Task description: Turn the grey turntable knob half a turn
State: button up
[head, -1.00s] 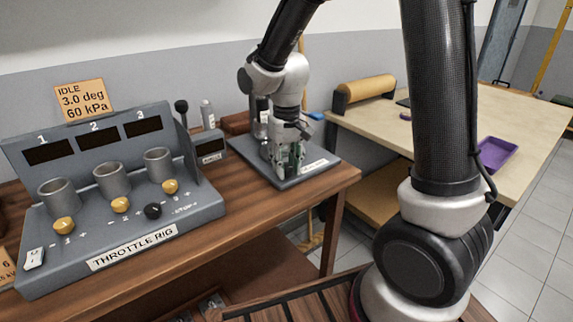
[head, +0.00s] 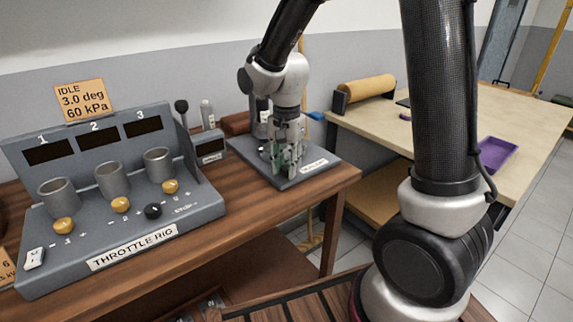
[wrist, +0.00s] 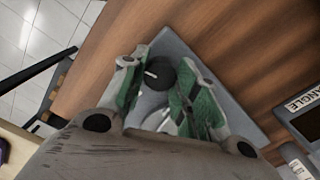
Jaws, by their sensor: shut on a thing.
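My gripper (head: 286,168) points down over a grey base plate (head: 252,154) at the right end of the wooden bench. In the wrist view the knob (wrist: 158,75) looks dark grey to black, round, with a white pointer line. It sits between the two green-padded fingers of my gripper (wrist: 157,66), which are shut on it. The pointer line slants toward the left finger. In the head view the fingers hide the knob. The grey plate (wrist: 172,44) also shows beyond the knob in the wrist view.
The throttle rig (head: 105,215) stands to the left on the bench, with cups and small knobs. A pale table (head: 440,120) with a purple tray (head: 496,154) is at the right.

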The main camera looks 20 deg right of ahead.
aim_at(286, 168)
jog(key=shift+w+m, duration=0.1)
jog(key=shift+m, duration=1.2)
jog(key=o, duration=1)
jog(key=shift+o, duration=0.2)
notch_tip(286, 168, up, 12)
